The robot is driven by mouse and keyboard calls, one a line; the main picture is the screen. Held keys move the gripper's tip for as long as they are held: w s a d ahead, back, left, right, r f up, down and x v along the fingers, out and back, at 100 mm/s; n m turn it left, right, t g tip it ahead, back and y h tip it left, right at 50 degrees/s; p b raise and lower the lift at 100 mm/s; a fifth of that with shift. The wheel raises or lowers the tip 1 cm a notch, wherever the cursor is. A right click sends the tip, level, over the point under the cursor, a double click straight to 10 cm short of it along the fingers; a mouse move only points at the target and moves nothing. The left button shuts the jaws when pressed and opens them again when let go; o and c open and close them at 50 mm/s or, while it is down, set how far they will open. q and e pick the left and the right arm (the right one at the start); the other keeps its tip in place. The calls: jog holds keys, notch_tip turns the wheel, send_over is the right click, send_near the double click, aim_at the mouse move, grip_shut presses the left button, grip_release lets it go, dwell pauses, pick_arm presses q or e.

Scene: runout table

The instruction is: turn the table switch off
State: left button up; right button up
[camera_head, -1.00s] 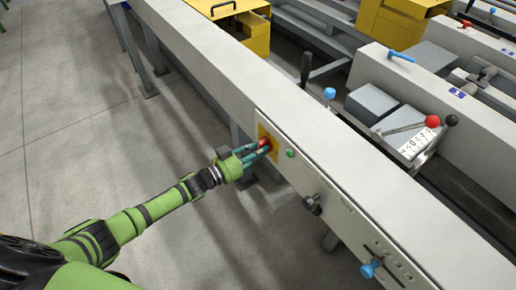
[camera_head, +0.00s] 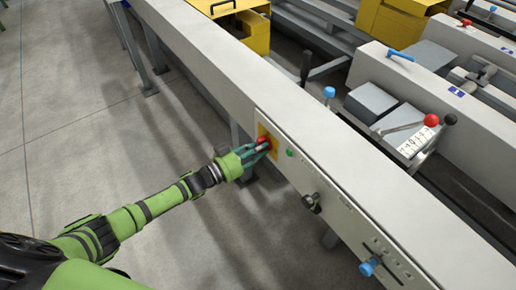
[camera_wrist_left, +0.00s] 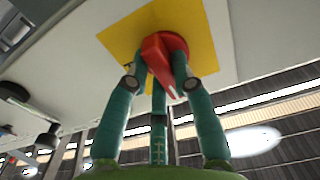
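The table switch is a red rotary knob (camera_wrist_left: 163,62) on a yellow square plate (camera_wrist_left: 208,28) on the table's side panel. The knob (camera_head: 263,141) and plate (camera_head: 262,131) also show in the head view. In the wrist view, the knob's grip bar points down and slightly right. My left gripper (camera_wrist_left: 159,68) has its teal fingers around the knob, on both sides of the bar, and they look closed on it. In the head view, the left gripper (camera_head: 264,147) reaches the panel from the left and partly covers the knob. My right gripper is not in view.
A green button (camera_head: 290,153), a black knob (camera_head: 312,202) and a blue knob (camera_head: 369,267) sit along the same panel. The long grey table (camera_head: 330,150) runs diagonally. The floor (camera_head: 90,130) to the left is clear.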

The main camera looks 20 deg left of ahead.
pick_arm(q)
jog(key=o, duration=0.4)
jog(key=v, duration=1.2)
